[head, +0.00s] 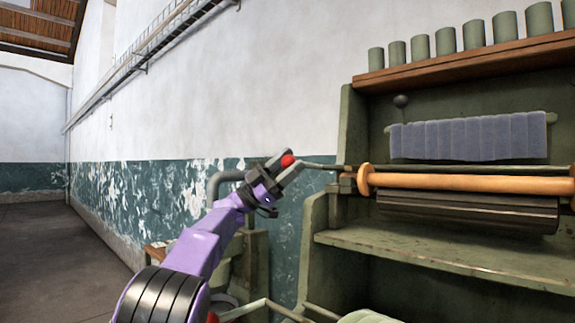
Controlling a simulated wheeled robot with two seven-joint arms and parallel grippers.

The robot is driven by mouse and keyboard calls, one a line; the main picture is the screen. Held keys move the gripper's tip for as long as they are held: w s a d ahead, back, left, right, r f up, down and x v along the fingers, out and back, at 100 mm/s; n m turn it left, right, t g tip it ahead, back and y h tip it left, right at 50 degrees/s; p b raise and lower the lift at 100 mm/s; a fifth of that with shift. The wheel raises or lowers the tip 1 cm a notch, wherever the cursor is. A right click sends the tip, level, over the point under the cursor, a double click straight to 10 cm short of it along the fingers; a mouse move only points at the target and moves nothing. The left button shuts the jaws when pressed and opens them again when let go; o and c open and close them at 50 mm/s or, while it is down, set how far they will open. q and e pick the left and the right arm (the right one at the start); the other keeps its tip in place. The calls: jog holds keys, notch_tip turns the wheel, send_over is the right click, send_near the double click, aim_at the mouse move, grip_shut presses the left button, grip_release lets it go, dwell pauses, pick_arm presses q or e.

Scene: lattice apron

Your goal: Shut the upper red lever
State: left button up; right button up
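The upper red lever is a thin dark rod with a round red knob (288,160) at its left end. The rod runs right to the green machine's frame, near the wooden roller. My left gripper (284,165) is at the knob, with one finger on each side of it. The knob fills most of the visible gap, but I cannot tell whether the fingers press on it. A second, lower rod (245,310) shows at the bottom, with a bit of red (212,317) at its left end, partly hidden by my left arm. My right gripper is not in view.
The green machine (430,250) fills the right side, with an orange wooden roller (460,183), a grey-blue cloth (470,137) and a shelf of green cylinders (445,42). A grey pipe (220,178) stands behind my arm. Floor (50,250) at left is clear.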

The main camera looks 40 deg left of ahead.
pick_arm(q)
jog(key=shift+o, duration=0.3)
jog(key=shift+d, duration=0.1)
jog(key=b+v, duration=0.4)
jog(key=v, duration=0.6)
jog(key=shift+a+f, duration=0.15)
jog(key=shift+a, duration=0.15)
